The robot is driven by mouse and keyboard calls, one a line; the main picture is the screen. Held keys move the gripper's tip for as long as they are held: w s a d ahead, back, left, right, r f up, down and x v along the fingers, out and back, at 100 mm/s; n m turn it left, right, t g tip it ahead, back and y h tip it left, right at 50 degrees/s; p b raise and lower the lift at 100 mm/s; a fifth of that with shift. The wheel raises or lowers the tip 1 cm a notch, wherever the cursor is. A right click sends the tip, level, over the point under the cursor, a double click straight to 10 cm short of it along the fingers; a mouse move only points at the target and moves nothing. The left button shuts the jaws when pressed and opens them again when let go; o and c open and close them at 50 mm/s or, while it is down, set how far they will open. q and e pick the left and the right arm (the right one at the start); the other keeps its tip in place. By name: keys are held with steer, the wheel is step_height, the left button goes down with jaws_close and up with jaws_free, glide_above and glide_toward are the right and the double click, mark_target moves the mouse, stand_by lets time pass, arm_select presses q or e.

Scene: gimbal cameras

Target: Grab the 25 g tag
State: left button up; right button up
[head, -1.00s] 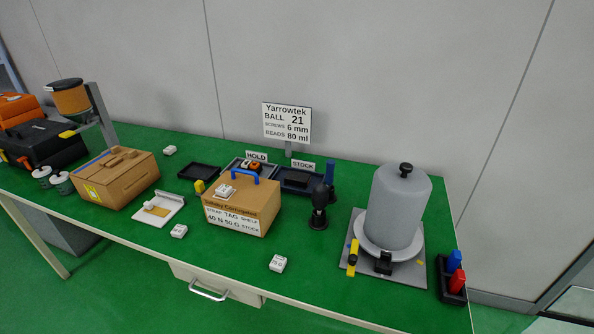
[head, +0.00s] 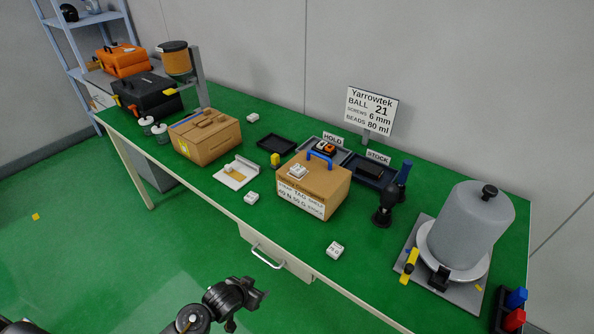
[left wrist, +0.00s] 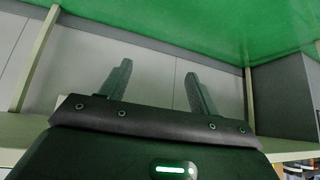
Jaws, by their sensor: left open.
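Several small white tags lie about the green bench: a front-right tag (head: 335,250), a front-middle tag (head: 251,197) and a back tag (head: 253,117). Another white tag (head: 297,171) sits on top of the middle cardboard box (head: 322,190). Their markings are too small to read, so I cannot tell which is 25 g. My left gripper (head: 257,290) is in front of the bench, apart from all tags. In the left wrist view its two fingers (left wrist: 158,72) stand apart with nothing between them. My right gripper is out of view.
A grey cylinder on a plate (head: 466,230) stands at the right, beside a dark holder with bottles (head: 511,310). A dark screwdriver-like tool (head: 390,200), trays (head: 370,170) and a second cardboard box (head: 207,140) stand farther back. A drawer handle (head: 266,256) juts from the bench front.

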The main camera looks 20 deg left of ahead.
arm_select(q)
steer(key=w+d+r+t+p, duration=0.1)
steer(key=w+r, duration=0.1)
steer(key=r, duration=0.5)
steer(key=w+d+r+t, duration=0.1)
steer(key=w+r, duration=0.2)
steer(key=r, duration=0.4)
steer(key=m+t+h+p, duration=0.1)
steer(key=m+t+h, duration=0.2)
steer(key=h, duration=0.2)
glide_toward(294, 170)
steer(key=x, duration=0.4)
steer(key=shift+s+d, duration=0.15)
steer(key=shift+d, duration=0.1)
steer(key=p+x, duration=0.2)
steer(key=x, duration=0.2)
steer(key=shift+a+r, duration=0.1)
steer(key=shift+w+f, duration=0.3)
steer(key=shift+w, duration=0.3)
